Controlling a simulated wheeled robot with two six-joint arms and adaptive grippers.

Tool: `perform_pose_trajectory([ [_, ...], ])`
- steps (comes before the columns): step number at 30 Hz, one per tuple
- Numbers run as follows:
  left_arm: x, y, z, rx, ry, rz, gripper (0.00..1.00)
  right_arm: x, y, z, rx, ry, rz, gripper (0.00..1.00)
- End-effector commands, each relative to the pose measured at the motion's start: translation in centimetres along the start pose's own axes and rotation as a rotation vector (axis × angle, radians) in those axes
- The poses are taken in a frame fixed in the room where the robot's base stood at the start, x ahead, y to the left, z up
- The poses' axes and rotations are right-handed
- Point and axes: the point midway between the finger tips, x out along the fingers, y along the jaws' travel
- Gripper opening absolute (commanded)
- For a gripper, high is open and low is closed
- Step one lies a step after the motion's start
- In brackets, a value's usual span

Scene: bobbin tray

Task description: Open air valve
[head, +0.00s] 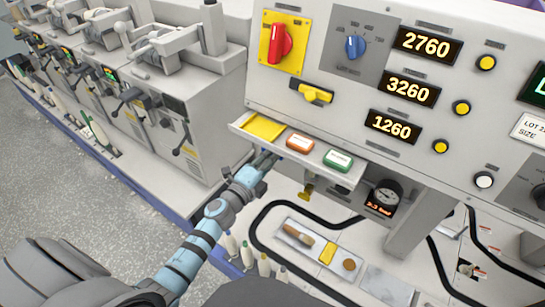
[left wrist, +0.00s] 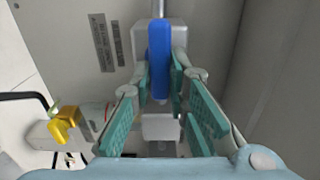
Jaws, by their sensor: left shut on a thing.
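A blue lever handle (left wrist: 159,62) stands at the middle of the left wrist view, on a grey metal valve fitting with a pipe above it. The handle lies in line with that pipe in the picture. My left gripper (left wrist: 161,82) has its teal fingers on both sides of the handle and is shut on it. In the head view my left gripper (head: 266,161) reaches under the front of the panel's shelf, and the blue handle is hidden there. A round pressure gauge (head: 387,196) with a lit readout below it hangs right of the gripper. My right gripper is not in view.
The shelf (head: 240,127) with orange and green labelled pieces overhangs the gripper. A yellow valve part (head: 306,192) hangs beside it and also shows in the left wrist view (left wrist: 66,120). A tray (head: 284,232) with small tools lies below. Machine units stand at left.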

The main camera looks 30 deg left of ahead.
Motion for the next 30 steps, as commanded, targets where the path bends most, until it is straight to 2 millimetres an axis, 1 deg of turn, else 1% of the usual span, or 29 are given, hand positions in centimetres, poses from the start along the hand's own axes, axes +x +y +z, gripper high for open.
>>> perform_pose_trajectory([
  [2,0.0,0.0,0.0,0.001,0.000,0.000,0.00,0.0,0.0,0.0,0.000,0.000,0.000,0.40],
  [3,0.0,0.0,0.0,0.001,0.000,0.000,0.18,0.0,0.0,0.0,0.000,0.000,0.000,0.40],
  [5,0.0,0.0,0.0,0.001,0.000,0.000,0.28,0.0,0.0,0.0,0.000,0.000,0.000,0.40],
  [6,0.0,0.0,0.0,0.001,0.000,0.000,0.34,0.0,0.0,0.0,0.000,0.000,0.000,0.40],
  [14,0.0,0.0,0.0,-0.001,0.000,0.000,0.35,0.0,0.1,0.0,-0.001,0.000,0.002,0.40],
  [17,-0.5,0.1,0.0,-0.001,0.000,0.002,0.35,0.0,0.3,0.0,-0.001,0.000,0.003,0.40],
  [20,-2.0,0.1,0.1,0.000,-0.001,0.003,0.35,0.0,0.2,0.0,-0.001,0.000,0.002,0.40],
  [24,-5.8,0.1,0.0,-0.001,0.001,0.004,0.35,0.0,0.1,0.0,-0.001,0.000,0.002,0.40],
  [27,-8.2,0.1,0.0,-0.001,0.002,0.004,0.35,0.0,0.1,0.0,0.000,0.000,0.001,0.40],
  [30,-9.9,0.1,0.0,-0.001,0.001,0.004,0.35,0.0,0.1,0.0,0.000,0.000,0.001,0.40],
])
